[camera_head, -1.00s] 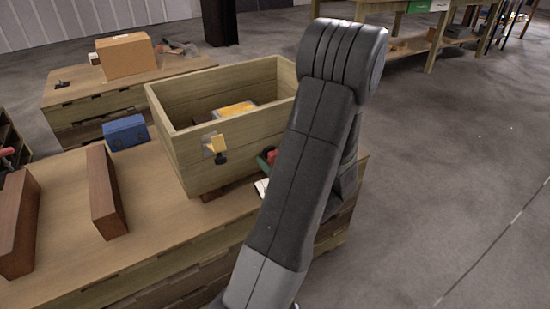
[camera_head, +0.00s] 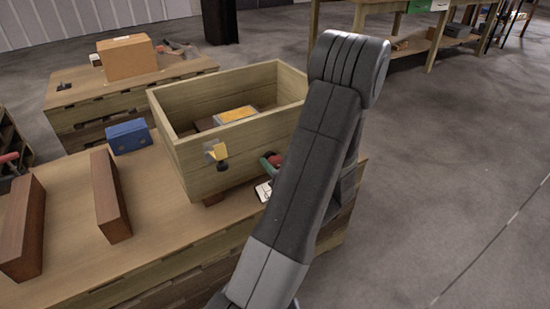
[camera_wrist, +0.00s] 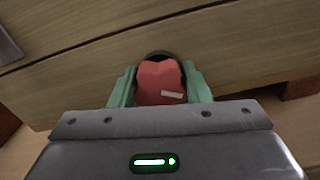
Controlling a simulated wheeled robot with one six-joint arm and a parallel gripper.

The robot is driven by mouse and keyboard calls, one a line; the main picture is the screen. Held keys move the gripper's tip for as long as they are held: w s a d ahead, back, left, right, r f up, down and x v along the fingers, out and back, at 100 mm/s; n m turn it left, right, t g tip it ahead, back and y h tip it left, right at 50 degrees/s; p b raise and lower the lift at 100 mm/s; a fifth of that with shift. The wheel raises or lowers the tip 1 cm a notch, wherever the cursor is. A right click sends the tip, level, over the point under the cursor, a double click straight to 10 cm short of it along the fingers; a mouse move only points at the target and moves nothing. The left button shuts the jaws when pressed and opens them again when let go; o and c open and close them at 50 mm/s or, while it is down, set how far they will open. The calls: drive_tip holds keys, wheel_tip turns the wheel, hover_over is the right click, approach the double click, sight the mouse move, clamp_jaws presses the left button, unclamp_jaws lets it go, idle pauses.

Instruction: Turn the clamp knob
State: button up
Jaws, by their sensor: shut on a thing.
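The red clamp knob (camera_wrist: 160,82) has a pale mark on its face and sits at a dark round base against a wooden crate wall (camera_wrist: 230,45). My gripper (camera_wrist: 159,76) is shut on it, one green finger on each side. In the head view, my gripper (camera_head: 268,160) and a bit of red show at the right end of the crate's near wall (camera_head: 205,170). My arm hides most of that spot, so I cannot tell the knob's turn angle there.
A yellow and black fitting (camera_head: 217,153) is on the crate's near wall. Goods with a yellow top (camera_head: 236,115) lie inside. Brown blocks (camera_head: 110,196) and a blue box (camera_head: 128,136) stand left on the bench. Open floor lies to the right.

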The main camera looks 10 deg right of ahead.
drive_tip(key=shift+m+p, duration=0.7)
drive_tip(key=shift+m, duration=0.3)
drive_tip(key=o, duration=1)
drive_tip(key=shift+d, duration=0.1)
drive_tip(key=p+v, duration=0.1)
drive_tip(key=v, duration=1.2)
drive_tip(key=shift+s+p, duration=0.35)
drive_tip(key=shift+s, duration=0.05)
